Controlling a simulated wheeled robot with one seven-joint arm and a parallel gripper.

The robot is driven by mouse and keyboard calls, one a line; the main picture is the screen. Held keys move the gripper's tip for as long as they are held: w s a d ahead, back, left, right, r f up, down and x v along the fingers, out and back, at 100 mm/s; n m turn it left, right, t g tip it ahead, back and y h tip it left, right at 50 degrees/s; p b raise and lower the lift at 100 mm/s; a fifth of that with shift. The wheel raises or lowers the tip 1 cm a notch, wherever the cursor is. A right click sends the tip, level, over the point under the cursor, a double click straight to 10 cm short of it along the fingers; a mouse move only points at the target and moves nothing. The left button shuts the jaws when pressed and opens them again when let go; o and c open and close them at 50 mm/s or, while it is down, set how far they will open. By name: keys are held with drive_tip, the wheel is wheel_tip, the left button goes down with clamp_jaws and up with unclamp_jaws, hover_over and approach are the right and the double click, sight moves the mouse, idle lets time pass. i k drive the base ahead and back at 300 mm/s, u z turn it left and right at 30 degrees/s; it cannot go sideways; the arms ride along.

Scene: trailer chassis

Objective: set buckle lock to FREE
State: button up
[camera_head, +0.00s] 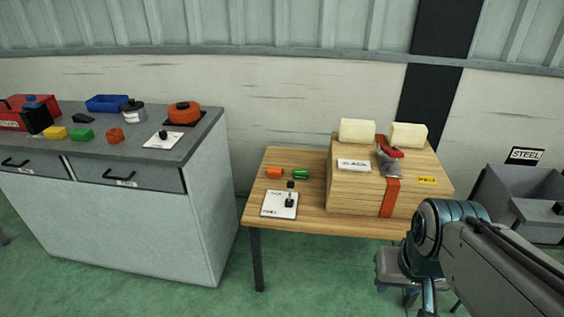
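A ratchet buckle (390,161) with a red handle and grey metal body sits on top of a wooden crate (350,190). An orange strap (389,198) runs from it down the crate's front. A white plate (272,207) with a small dark upright lever (289,199) lies on the wooden table left of the crate. Its printed labels are too small to read surely. My arm comes in from the lower right, in front of the table's right end. My gripper seems to be low at the bottom edge, apart from buckle and plate; its fingers do not show clearly.
A white label block (354,165) and two cream blocks (357,131) (408,135) are on the crate. Orange and green pieces (274,173) (300,174) lie behind the plate. A grey cabinet (120,235) with several items stands left; a grey STEEL bin (519,202) stands right.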

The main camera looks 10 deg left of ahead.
sight(290, 184)
drive_tip(key=u, duration=0.5)
drive_tip(key=i, duration=1.9)
drive_tip(key=z, duration=0.45)
